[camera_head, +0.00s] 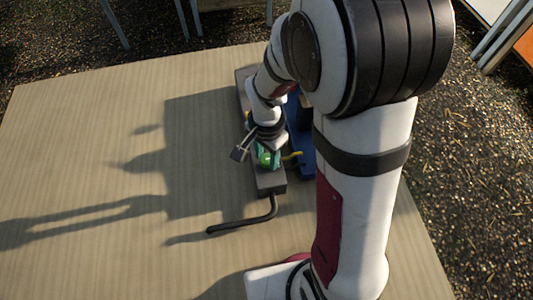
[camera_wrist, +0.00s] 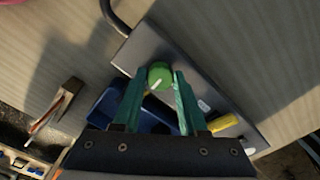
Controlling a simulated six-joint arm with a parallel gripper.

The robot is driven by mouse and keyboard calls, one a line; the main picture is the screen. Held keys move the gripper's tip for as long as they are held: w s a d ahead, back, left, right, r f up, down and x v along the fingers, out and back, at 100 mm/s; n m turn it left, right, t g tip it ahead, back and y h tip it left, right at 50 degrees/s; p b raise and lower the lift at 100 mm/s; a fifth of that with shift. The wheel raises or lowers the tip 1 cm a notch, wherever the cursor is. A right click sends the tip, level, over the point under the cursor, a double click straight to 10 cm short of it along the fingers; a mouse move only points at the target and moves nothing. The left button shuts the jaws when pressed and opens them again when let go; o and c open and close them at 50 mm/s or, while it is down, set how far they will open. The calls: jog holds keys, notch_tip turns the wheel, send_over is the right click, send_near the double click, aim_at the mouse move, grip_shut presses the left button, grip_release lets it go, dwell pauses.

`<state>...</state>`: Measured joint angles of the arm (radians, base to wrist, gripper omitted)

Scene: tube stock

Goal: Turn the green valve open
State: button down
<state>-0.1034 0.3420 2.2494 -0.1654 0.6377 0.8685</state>
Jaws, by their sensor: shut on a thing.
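The green valve (camera_wrist: 160,75) is a round knob with a pale pointer mark, set on a grey box (camera_wrist: 143,49). In the head view the green valve (camera_head: 265,159) shows near the front end of the grey box (camera_head: 271,183). My gripper (camera_wrist: 162,82) has teal fingers, one on each side of the knob, and it is shut on the knob. In the head view my gripper (camera_head: 268,157) reaches down onto the box, and my arm hides much of the box. How far the valve is turned cannot be told.
A yellow handle (camera_wrist: 222,122) sits on the same box beside the gripper. A blue bin (camera_wrist: 104,107) stands alongside the box. A dark bent pipe (camera_head: 245,224) runs from the box's front end. The wooden table (camera_head: 75,130) is clear at the left.

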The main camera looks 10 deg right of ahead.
jog(key=n, duration=0.3)
jog(key=shift+n, duration=0.4)
jog(key=n, duration=0.4)
jog(key=shift+n, duration=0.3)
jog(key=n, duration=0.4)
jog(key=shift+n, duration=0.3)
jog(key=shift+d+n, duration=0.1)
jog(key=shift+n, duration=2)
jog(key=shift+c, duration=2.2)
grip_release()
